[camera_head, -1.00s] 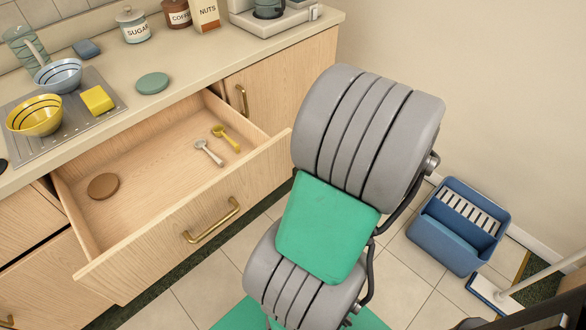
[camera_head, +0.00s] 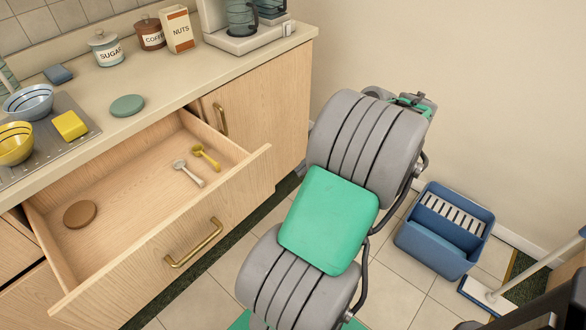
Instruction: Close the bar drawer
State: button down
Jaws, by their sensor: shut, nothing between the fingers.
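The bar drawer (camera_head: 235,208) is pulled well out from the wooden cabinet under the counter. Its brass handle (camera_head: 194,243) is on the front panel. Inside lie a brown disc (camera_head: 80,214) at the left, and a pale spoon (camera_head: 189,172) and a yellow spoon (camera_head: 206,156) towards the right. My grey and green arm stands to the right of the drawer in the picture, its far end partly hidden behind its own thick segment. My gripper's fingers cannot be seen.
The counter (camera_head: 150,105) holds bowls, a yellow sponge (camera_head: 70,125), jars, a nuts box (camera_head: 177,30) and a coffee machine (camera_head: 248,30). A closed cabinet door (camera_head: 265,110) is right of the drawer. A blue bucket (camera_head: 445,230) and a mop (camera_head: 520,275) stand on the tiled floor at the right.

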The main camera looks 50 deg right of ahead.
jog(key=b, duration=0.1)
send_near(264, 185)
notch_tip(264, 185, down, 3)
jog(key=s+a, duration=0.1)
jog(key=s, duration=0.1)
jog(key=w, duration=0.4)
jog(key=shift+w+a+f, duration=0.1)
jog(key=shift+a+f, duration=0.15)
jog(key=shift+f, duration=0.15)
